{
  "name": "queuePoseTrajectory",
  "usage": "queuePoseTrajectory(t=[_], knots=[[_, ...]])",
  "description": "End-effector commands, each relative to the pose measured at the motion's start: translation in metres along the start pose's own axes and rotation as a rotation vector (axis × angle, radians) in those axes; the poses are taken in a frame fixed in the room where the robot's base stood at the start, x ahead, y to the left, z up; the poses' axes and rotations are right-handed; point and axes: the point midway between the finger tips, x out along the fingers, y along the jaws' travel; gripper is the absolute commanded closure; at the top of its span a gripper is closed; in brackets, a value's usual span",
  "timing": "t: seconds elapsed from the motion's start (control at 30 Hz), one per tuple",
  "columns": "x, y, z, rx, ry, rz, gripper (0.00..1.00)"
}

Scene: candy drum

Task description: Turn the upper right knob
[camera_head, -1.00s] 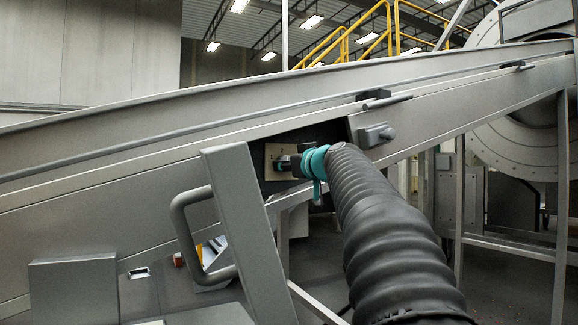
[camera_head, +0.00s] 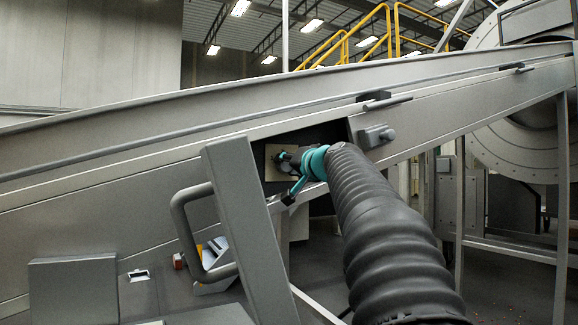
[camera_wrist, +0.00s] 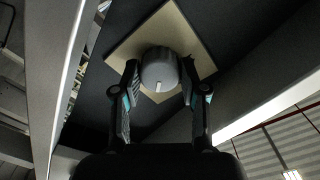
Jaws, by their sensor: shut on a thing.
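A grey round knob (camera_wrist: 158,68) with a small pale mark on its face sits on a square beige plate (camera_wrist: 188,38) in the wrist view. My gripper (camera_wrist: 159,82) is shut on it, one finger on each side. In the wrist view the plate looks tilted. In the head view the beige plate (camera_head: 271,172) shows in a dark recess in the sloping metal frame. My gripper (camera_head: 287,160) reaches it from the right and hides most of the knob there. No second knob can be made out in either view.
A grey post with a bent handle (camera_head: 180,225) stands left of the recess. A small grey box with a round end (camera_head: 375,137) is fixed right of the recess. The sloping metal frame (camera_head: 110,195) runs above and around my gripper. A large drum (camera_head: 515,120) stands at the right.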

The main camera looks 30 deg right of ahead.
Motion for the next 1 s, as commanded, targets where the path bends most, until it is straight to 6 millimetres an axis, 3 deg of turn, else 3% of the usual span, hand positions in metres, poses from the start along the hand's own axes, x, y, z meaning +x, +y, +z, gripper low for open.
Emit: queuePoseTrajectory(t=[0.4,0.97,1.0], knots=[[-0.0002,-0.0007,-0.0011,0.19,0.002,0.0,0.92],[-0.0002,-0.0006,-0.0009,0.217,0.002,-0.001,0.92],[-0.0002,-0.0006,-0.0009,0.217,0.002,-0.001,0.47]])
